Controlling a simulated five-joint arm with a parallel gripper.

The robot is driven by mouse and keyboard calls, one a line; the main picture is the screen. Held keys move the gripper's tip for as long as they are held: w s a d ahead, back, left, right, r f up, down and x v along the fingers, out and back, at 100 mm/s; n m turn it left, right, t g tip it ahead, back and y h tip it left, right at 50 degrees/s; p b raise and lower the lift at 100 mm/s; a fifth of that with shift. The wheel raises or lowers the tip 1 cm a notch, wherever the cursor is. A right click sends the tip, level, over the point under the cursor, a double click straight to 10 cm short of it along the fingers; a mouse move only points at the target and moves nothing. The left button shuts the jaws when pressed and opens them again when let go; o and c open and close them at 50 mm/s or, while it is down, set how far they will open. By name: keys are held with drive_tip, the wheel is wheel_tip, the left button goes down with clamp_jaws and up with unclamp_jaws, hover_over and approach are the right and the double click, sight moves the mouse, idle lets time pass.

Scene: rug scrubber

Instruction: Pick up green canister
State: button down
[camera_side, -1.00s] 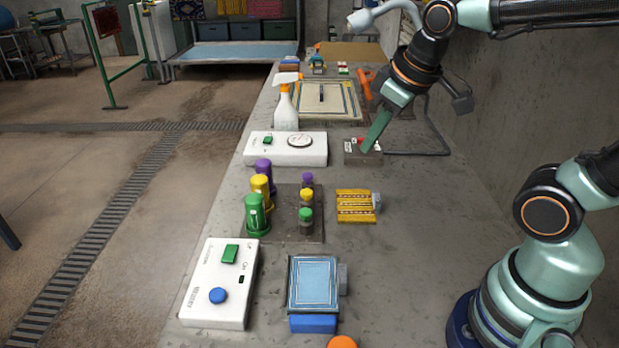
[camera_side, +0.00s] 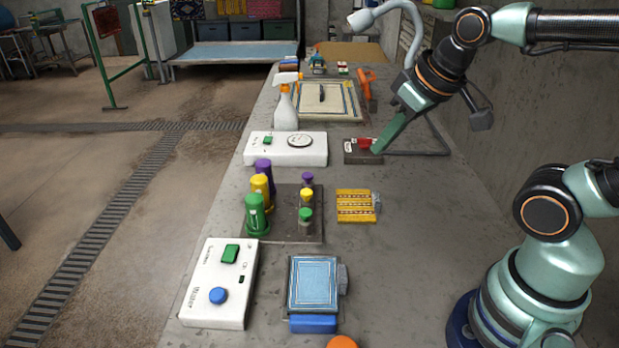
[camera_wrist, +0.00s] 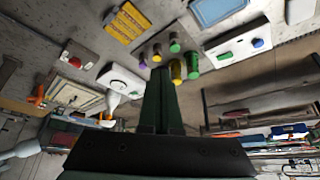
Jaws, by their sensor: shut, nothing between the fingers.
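A tall green canister (camera_side: 256,216) stands upright at the front left of a dark square plate (camera_side: 288,220). It also shows in the wrist view (camera_wrist: 193,67), beside the yellow one. A yellow canister (camera_side: 261,188) and a purple canister (camera_side: 264,167) stand behind it. Small jars with a green lid (camera_side: 306,221), a yellow lid (camera_side: 307,197) and a purple lid (camera_side: 308,180) stand to its right. My gripper (camera_side: 378,148) is shut and empty, well behind and to the right of the canister, its tip by the red-switch box. Its green fingers (camera_wrist: 163,100) show together in the wrist view.
The red-switch box (camera_side: 355,153) is close to my fingertips. A white dial box (camera_side: 262,149) and spray bottle (camera_side: 285,108) stand behind the canisters. A yellow block (camera_side: 356,206), blue pad (camera_side: 313,283) and white control box (camera_side: 213,289) lie nearby. Right-hand bench is mostly clear.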

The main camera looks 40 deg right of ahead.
drive_tip(key=c, duration=1.5)
unclamp_jaws()
drive_tip(key=shift+c, duration=0.2)
drive_tip(key=o, duration=1.3)
drive_tip(key=n+g, duration=0.6)
drive_tip(key=n, duration=1)
hover_over(256, 209)
drive_tip(key=w+d, duration=0.2)
drive_tip(key=f, duration=0.8)
drive_tip(key=shift+s+a+f, duration=0.25)
drive_tip(key=shift+f, duration=0.1)
drive_tip(key=shift+w+a+f+n, duration=0.15)
drive_tip(key=shift+f+n, duration=0.25)
drive_tip(key=shift+f, duration=0.25)
wheel_tip(256, 209, down, 11)
drive_tip(key=shift+f, duration=0.2)
